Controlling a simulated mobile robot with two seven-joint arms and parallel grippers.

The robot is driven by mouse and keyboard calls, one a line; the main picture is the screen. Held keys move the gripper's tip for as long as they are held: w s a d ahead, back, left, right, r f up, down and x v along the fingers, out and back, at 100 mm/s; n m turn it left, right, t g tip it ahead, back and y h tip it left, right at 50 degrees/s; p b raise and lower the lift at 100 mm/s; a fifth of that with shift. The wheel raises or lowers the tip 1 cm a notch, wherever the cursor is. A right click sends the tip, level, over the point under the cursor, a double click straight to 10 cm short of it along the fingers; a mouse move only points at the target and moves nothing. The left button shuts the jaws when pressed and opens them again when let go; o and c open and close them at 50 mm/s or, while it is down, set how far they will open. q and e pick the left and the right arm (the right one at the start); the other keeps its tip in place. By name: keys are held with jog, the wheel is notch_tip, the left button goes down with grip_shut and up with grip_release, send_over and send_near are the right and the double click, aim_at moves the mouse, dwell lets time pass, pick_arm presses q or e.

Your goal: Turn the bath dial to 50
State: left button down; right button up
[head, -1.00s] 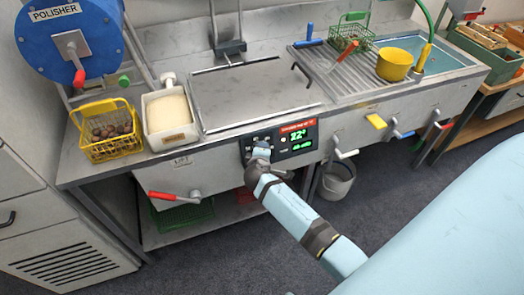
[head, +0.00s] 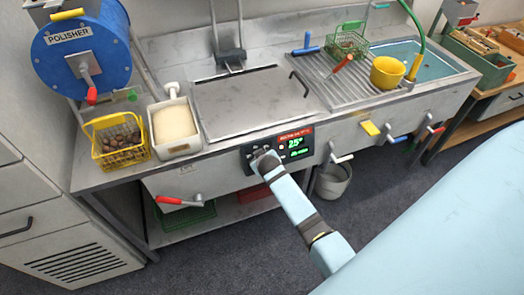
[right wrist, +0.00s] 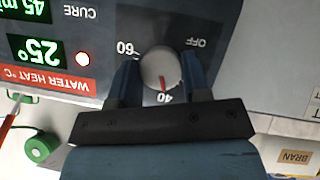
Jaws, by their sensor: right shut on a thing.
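The bath dial (right wrist: 160,68) is a round grey knob with a red pointer line, on a dark panel marked OFF, 40 and 60. In the right wrist view, upside down, its red line points close to the 40 mark. My right gripper (right wrist: 160,80) is shut on the dial, one finger on each side. In the head view my right gripper (head: 264,158) covers the dial at the control panel (head: 250,160). The green display (right wrist: 42,50) reads 25° beside the label WATER HEAT °C; it also shows in the head view (head: 295,143). My left gripper is not in view.
Above the panel is a closed metal bath lid (head: 250,100). A yellow basket of chestnuts (head: 122,155) and a white tub (head: 172,148) stand to its left. A red-handled lever (head: 175,200) juts from the front; a grey bucket (head: 333,182) stands below right.

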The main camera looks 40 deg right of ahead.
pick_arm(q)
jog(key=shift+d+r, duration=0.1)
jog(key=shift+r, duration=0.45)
pick_arm(e)
jog(key=m+t+y, duration=0.1)
jog(key=m+y, duration=0.1)
jog(key=m, duration=0.2)
jog(key=m+t+y, duration=0.1)
jog(key=m+y, duration=0.2)
jog(key=m, duration=0.2)
jog(key=shift+s+d+f+y, duration=0.1)
jog(key=shift+d+f+y, duration=0.1)
jog(key=shift+y, duration=0.1)
jog(key=shift+r, duration=0.1)
jog(key=o, duration=0.9)
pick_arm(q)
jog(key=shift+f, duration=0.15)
